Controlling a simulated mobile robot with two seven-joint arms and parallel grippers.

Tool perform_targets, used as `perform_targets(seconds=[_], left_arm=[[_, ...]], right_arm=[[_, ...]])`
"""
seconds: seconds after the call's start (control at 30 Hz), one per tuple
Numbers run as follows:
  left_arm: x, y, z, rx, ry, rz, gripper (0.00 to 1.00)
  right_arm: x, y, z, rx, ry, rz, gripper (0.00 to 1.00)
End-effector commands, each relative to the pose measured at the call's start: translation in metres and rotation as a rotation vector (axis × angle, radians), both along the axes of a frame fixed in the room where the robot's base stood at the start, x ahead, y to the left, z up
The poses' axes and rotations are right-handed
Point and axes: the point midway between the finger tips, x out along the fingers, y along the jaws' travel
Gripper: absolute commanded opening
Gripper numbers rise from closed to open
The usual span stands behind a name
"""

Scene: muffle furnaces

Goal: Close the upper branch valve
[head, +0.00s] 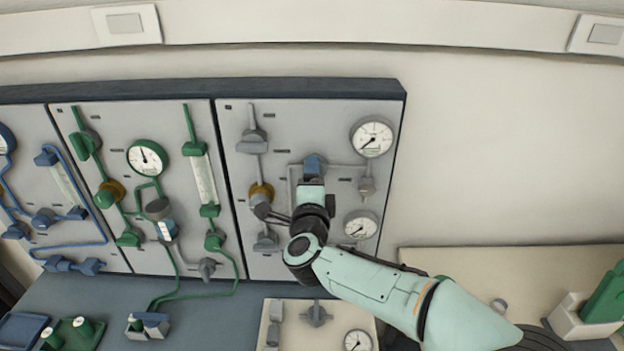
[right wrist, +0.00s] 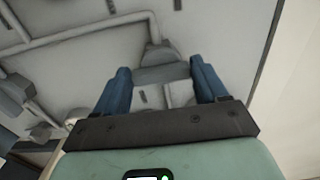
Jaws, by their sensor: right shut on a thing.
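The right-hand grey panel (head: 285,112) carries grey pipes, valves and gauges. My right gripper (head: 314,164) reaches in from the right and meets this panel at its upper middle, on the upper horizontal pipe. In the right wrist view its two blue fingers (right wrist: 161,84) are on either side of a grey valve handle (right wrist: 163,72), shut on it. In the head view the gripper hides this valve, so I cannot tell its handle angle there. My left gripper is not in view.
Another grey valve (head: 252,140) is on the left pipe, and a smaller one (head: 367,185) sits below the upper gauge (head: 372,137). A lower gauge (head: 361,226) is right of my wrist. A green-piped panel (head: 165,122) adjoins on the left. The wall (head: 500,160) at right is clear.

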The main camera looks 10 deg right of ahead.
Motion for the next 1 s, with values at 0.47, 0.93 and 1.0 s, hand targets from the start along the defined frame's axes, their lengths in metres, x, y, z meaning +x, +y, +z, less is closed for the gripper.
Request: perform_targets(seconds=[0.47,0.93,1.0], left_arm=[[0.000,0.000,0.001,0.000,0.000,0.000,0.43],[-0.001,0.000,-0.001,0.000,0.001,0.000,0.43],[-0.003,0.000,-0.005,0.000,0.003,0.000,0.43]], right_arm=[[0.000,-0.001,0.001,-0.017,0.000,-0.001,0.42],[-0.004,0.001,0.000,-0.013,0.002,0.001,0.98],[-0.012,0.003,0.000,-0.012,0.000,0.002,0.98]])
